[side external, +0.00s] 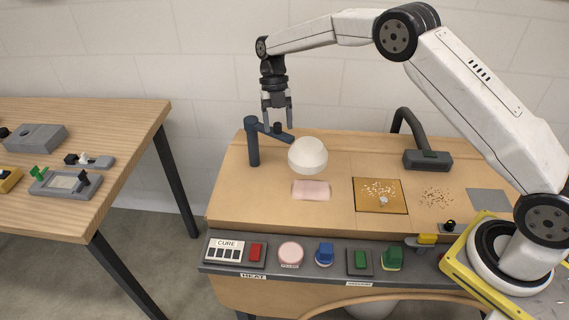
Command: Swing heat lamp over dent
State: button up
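The heat lamp has a white rounded head (308,155) on a dark blue swing arm (270,132), carried by an upright post (252,146) at the bench's back left. A dark knob (277,127) stands on the swing arm. The head appears just behind and above a pink patch (311,190); whether it is directly over it I cannot tell. No dent is clearly visible; the pink patch may cover or mark it. My gripper (277,119) points down above the knob, its two fingers apart with a gap between them. Contact with the knob cannot be made out.
A control panel (328,258) with colored buttons and switches runs along the bench front. A square with pale crumbs (380,195) lies right of the pink patch. A dark hooked fixture (427,160) stands behind. A separate wooden table (110,130) is at left.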

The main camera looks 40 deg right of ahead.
jog(key=shift+r, duration=0.1)
jog(key=v, duration=0.7)
jog(key=shift+w+r, duration=0.15)
jog(key=shift+r, duration=0.1)
dwell(0.4)
jog(key=s+m+t, duration=0.1)
jog(key=s+m, duration=0.3)
jog(key=m, duration=0.2)
jog(key=s+d+f+m+t+h, duration=0.1)
jog(key=s+m, duration=0.4)
jog(key=m, duration=0.1)
jog(key=s+d+m+t, duration=0.1)
jog(key=s+m+t, duration=0.1)
jog(key=s+m, duration=0.2)
jog(key=shift+s+d+f+m, duration=0.1)
jog(key=shift+s+f+m, duration=0.05)
jog(key=shift+m, duration=0.65)
jog(key=shift+s+d+f+m, duration=0.1)
jog(key=shift+s+f+m, duration=0.05)
jog(key=shift+m, duration=0.65)
jog(key=s+f+m+t+h, duration=0.1)
jog(key=s+f+m+t, duration=0.1)
jog(key=s+m, duration=0.9)
jog(key=s+d+f, duration=0.1)
jog(key=s, duration=0.3)
jog(key=shift+s+f+t, duration=0.2)
jog(key=shift+f+t, duration=0.05)
jog(key=shift+t, duration=0.05)
